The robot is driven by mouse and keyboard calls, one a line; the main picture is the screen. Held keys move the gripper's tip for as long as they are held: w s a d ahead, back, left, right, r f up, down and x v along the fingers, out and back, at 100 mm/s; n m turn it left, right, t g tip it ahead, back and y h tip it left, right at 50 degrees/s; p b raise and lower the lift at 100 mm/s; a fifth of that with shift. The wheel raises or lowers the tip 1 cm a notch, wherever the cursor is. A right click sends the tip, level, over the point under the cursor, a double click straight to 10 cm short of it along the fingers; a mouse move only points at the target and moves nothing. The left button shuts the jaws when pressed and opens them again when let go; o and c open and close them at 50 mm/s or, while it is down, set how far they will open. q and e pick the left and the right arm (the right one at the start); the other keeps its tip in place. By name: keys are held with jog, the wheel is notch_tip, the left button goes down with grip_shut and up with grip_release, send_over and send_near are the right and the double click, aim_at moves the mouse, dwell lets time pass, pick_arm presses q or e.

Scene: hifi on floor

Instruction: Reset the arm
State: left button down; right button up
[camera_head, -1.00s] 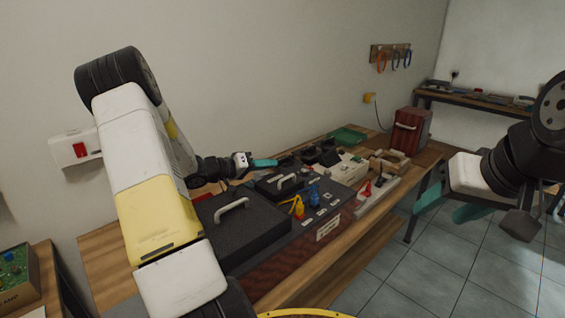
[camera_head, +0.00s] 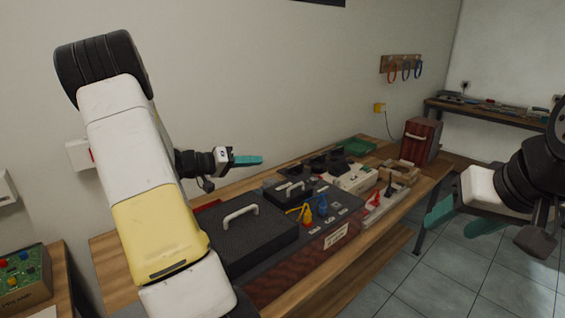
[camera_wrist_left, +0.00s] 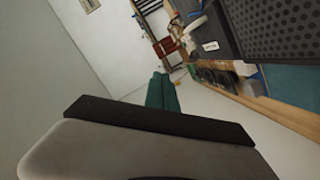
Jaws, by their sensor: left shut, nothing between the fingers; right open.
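My left gripper (camera_head: 248,160) has teal fingers and is shut and empty. It is held in the air above the back edge of the wooden workbench, near the wall. Its teal fingers also show in the left wrist view (camera_wrist_left: 162,92), pressed together with nothing between them. My right gripper (camera_head: 455,215) is at the right of the head view, its teal fingers apart and empty, in front of the bench over the tiled floor. My left arm covers the left part of the bench.
On the workbench (camera_head: 345,272) stand a dark case with a white handle (camera_head: 245,237), a smaller dark lid (camera_head: 287,191), yellow and blue clips (camera_head: 322,204), a cream box (camera_head: 355,178) and a red-brown cabinet (camera_head: 420,139). A rack with coloured loops (camera_head: 402,67) hangs on the wall.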

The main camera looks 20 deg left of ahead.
pick_arm(q)
jog(key=s+d+r+m+g+y, duration=0.1)
jog(key=s+d+r+g, duration=0.1)
jog(key=s+d+g, duration=0.5)
jog(key=s+d+r+m+g+y, duration=0.1)
jog(key=s+d+r+m, duration=0.3)
jog(key=d, duration=0.6)
jog(key=s+d+r+n+t+y, duration=0.1)
jog(key=s+y, duration=0.2)
jog(key=s, duration=0.5)
jog(key=s+d+r+n+t+y, duration=0.1)
jog(key=s+n+y, duration=0.1)
jog(key=s, duration=0.5)
jog(key=shift+s+r+y, duration=0.15)
jog(key=shift+s+y, duration=0.2)
jog(key=shift+y, duration=0.45)
